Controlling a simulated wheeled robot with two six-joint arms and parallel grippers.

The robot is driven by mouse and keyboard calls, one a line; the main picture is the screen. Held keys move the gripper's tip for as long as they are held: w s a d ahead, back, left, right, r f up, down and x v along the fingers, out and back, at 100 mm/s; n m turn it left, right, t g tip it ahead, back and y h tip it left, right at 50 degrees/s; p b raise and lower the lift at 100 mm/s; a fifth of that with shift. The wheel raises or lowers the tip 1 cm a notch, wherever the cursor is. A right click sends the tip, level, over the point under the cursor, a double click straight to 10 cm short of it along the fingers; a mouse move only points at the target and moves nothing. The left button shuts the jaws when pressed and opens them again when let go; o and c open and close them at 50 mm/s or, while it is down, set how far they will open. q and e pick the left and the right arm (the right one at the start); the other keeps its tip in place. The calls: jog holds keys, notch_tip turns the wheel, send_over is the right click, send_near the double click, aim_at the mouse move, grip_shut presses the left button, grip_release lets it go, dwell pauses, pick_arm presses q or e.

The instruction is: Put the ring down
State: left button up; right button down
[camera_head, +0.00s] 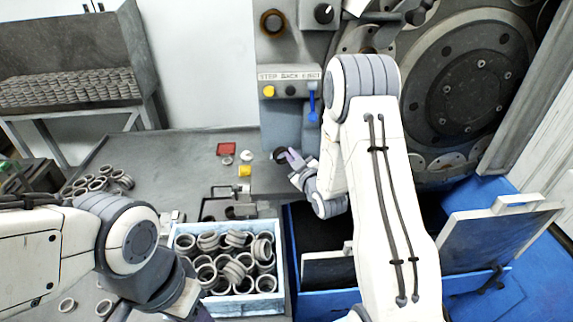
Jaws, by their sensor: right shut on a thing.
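My right gripper (287,156) is shut on a dark ring (279,155), just below the machine's button panel. The ring is held at the fingertips, above the back part of the grey table; the gap below it is hard to judge. My right arm covers much of the machine behind. My left arm comes in at the lower left; its gripper is mostly cut off by the bottom edge, and its fingers cannot be made out.
A light-blue crate (281,305) full of grey rings stands at the bottom middle. Several loose rings (98,183) lie at the table's left. The grinder's disc (468,85) is at the upper right. Small red (226,149) and yellow (244,171) parts lie near the held ring.

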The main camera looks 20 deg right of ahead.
jog(key=shift+w+a+f, duration=0.35)
jog(key=shift+a+f, duration=0.05)
jog(key=shift+a, duration=0.2)
notch_tip(320, 180, down, 4)
jog(key=shift+r+p, duration=0.15)
jog(key=shift+p, duration=0.6)
jog(key=shift+f, duration=0.2)
jog(key=shift+f, duration=0.1)
jog(key=c, duration=1)
grip_release()
